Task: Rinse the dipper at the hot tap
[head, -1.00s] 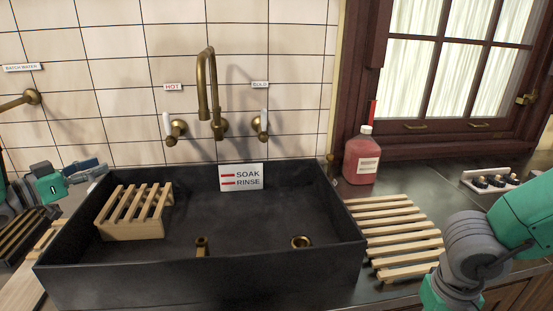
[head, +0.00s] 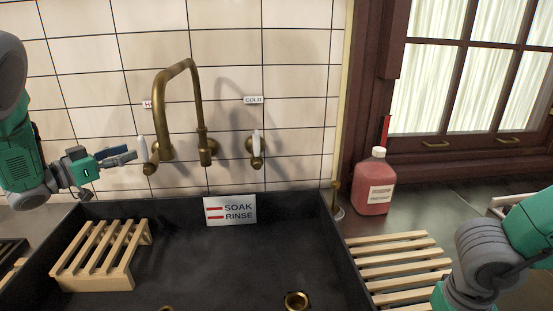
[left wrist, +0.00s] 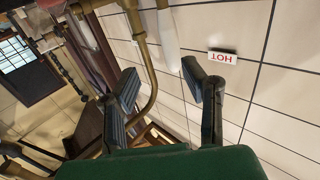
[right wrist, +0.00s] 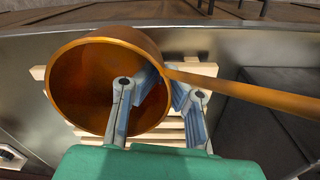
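The brass tap (head: 160,112) arches over the black sink (head: 215,270). Its hot handle (head: 143,149) has a white lever, under the partly hidden HOT label (head: 147,104). My left gripper (head: 130,154) is just left of this lever. In the left wrist view its fingers (left wrist: 160,85) are spread and empty, with the white lever (left wrist: 168,38) beyond them and the HOT label (left wrist: 222,57) at right. The copper dipper (right wrist: 85,85) shows only in the right wrist view. My right gripper (right wrist: 165,85) is closed on it where the long handle meets the cup.
A SOAK/RINSE sign (head: 230,210) stands at the sink's back. A slatted wooden rack (head: 85,280) sits in the sink's left part; another rack (head: 400,265) lies right of the sink. A red soap bottle (head: 375,183) stands behind that. The cold handle (head: 256,145) is right of the spout.

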